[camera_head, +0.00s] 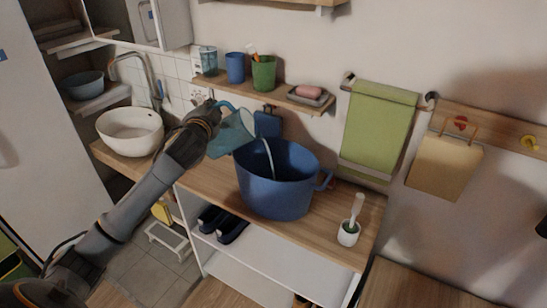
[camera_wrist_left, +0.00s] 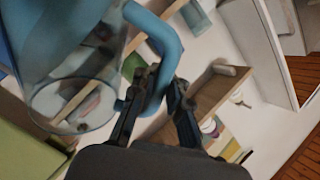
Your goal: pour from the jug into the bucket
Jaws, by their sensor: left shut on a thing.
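The jug (camera_head: 232,134) is bluish and see-through with a blue handle. It is held tilted, mouth toward the right, at the upper left of the blue bucket (camera_head: 272,192). My left gripper (camera_head: 213,110) is shut on the jug's handle, which also shows between the fingers in the left wrist view (camera_wrist_left: 167,55). The bucket stands upright on the wooden counter. A thin pale curved streak runs from near the jug's mouth down into the bucket; it looks like a stream of liquid. The bucket's bottom is hidden. My right gripper is not in view.
A white basin (camera_head: 131,133) stands at the counter's left. A brush in a white holder (camera_head: 348,234) stands right of the bucket. A wall shelf (camera_head: 285,95) with cups and a soap dish is behind the jug. A green towel (camera_head: 378,130) hangs at right.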

